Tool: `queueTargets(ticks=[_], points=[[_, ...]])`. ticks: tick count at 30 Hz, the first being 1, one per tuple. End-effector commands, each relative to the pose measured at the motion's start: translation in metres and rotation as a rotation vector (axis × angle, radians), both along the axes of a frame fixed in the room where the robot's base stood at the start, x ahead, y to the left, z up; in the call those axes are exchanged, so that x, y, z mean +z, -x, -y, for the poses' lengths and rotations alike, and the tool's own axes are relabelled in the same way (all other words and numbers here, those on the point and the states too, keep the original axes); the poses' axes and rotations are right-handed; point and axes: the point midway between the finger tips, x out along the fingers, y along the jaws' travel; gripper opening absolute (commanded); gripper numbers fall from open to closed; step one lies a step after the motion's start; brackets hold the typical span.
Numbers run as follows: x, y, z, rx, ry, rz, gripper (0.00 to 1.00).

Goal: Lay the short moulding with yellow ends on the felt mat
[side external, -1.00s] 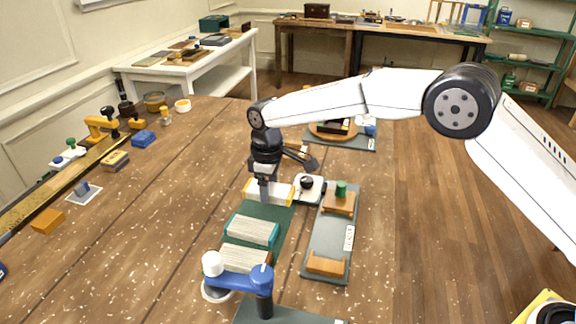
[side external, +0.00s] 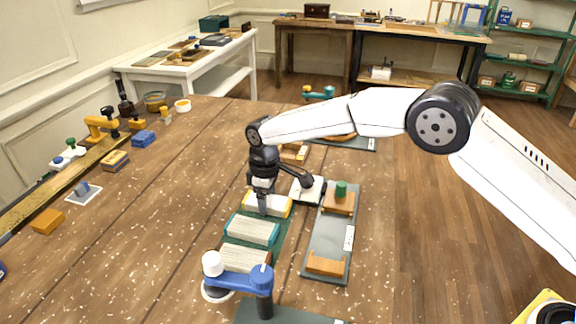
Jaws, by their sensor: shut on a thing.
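The short moulding with yellow ends (side external: 280,206) is pale and ribbed between its ends. My gripper (side external: 262,208) is shut on it near its left end, with the jaws pointing down. The dark green felt mat (side external: 284,236) runs beneath and in front of it. The moulding is low over the far part of the mat; I cannot tell whether it touches. A moulding with teal ends (side external: 252,230) lies on the mat just in front, and one with orange-brown ends (side external: 246,257) lies nearer the camera.
A blue clamp-like device (side external: 240,281) with a white knob stands at the mat's near end. A grey board (side external: 322,238) with wooden blocks lies to the right. The table's left middle is mostly clear.

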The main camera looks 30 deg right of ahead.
Motion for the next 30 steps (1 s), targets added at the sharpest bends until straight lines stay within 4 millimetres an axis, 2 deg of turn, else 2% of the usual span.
queueTargets(ticks=[8,9,11,23,30], points=[[-0.003,0.000,0.000,0.000,-0.001,0.001,0.13],[-0.003,0.000,0.000,0.000,-0.001,0.001,0.85],[-0.003,0.000,0.000,0.000,-0.001,0.001,1.00],[0.002,0.000,0.000,0.000,0.000,0.001,1.00],[0.025,-0.001,0.000,0.000,-0.001,0.003,1.00]])
